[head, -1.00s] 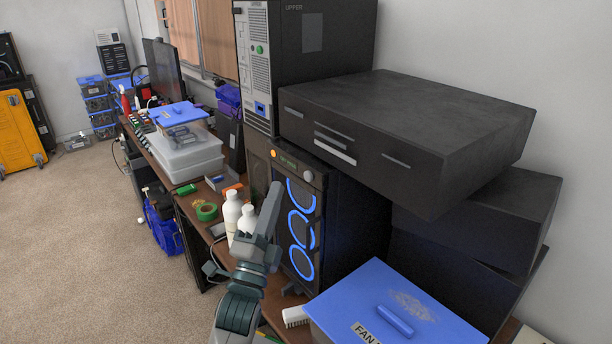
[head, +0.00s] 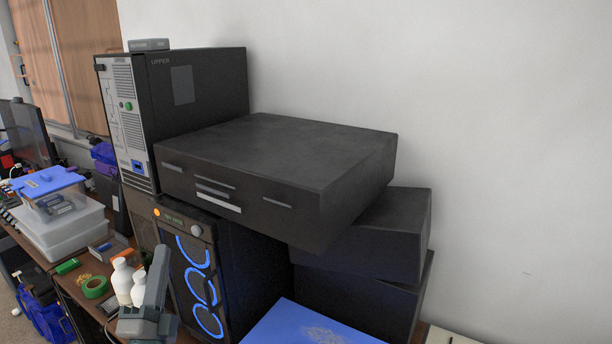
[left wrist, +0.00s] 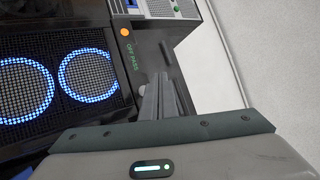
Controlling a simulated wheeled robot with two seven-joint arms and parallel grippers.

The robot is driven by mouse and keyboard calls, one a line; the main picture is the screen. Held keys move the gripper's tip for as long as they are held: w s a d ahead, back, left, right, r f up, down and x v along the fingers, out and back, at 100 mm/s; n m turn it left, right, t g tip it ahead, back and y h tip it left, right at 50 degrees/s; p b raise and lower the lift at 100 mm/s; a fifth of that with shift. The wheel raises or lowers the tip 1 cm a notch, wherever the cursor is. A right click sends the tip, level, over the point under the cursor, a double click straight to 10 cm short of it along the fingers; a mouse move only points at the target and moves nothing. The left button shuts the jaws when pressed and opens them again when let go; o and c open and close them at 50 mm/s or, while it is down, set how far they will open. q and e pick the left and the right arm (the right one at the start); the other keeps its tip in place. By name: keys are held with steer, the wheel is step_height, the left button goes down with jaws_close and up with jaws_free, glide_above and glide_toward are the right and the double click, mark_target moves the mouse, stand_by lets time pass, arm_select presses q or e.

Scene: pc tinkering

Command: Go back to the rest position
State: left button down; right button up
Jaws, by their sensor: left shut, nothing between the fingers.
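My left gripper (head: 158,276) shows at the bottom left of the head view, pointing up in front of the black PC tower with blue ring fans (head: 203,285). Its fingers are shut with nothing between them. In the left wrist view the closed grey fingers (left wrist: 159,98) point at the tower's dark front panel, near the orange button (left wrist: 125,32). I cannot tell whether they touch it. My right gripper is not in view.
Above the tower are a wide black case (head: 270,175) and an upright case labelled UPPER (head: 200,110). A blue-lidded box (head: 300,325) is at the bottom. The wall bounds the right.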

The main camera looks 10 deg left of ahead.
arm_select(q)
steer(key=s+d+f+n+g+h, duration=0.1)
steer(key=s+d+f+n+g, duration=0.15)
steer(key=f, duration=0.55)
steer(key=s+d+f+n+g+h, duration=0.1)
steer(key=s+d+f+n+g, duration=0.2)
steer(key=f, duration=0.5)
steer(key=s+d+f+n+g+h, duration=0.1)
steer(key=s+f+g+h, duration=0.1)
steer(key=f+g, duration=0.5)
steer(key=s+d+f+n+g+h, duration=0.1)
steer(key=s+d+f+n+g, duration=0.25)
steer(key=s+f, duration=0.6)
steer(key=s+d+f+n+g, duration=0.2)
steer(key=s+d+f+g, duration=0.25)
steer(key=s, duration=0.95)
step_height(320, 180, down, 30)
steer(key=b, duration=0.3)
steer(key=s+a+f+g+b, duration=0.2)
steer(key=s+a+f, duration=0.2)
steer(key=s+f, duration=1.5)
step_height(320, 180, down, 3)
steer(key=shift+f+b, duration=0.2)
steer(key=shift+b, duration=0.1)
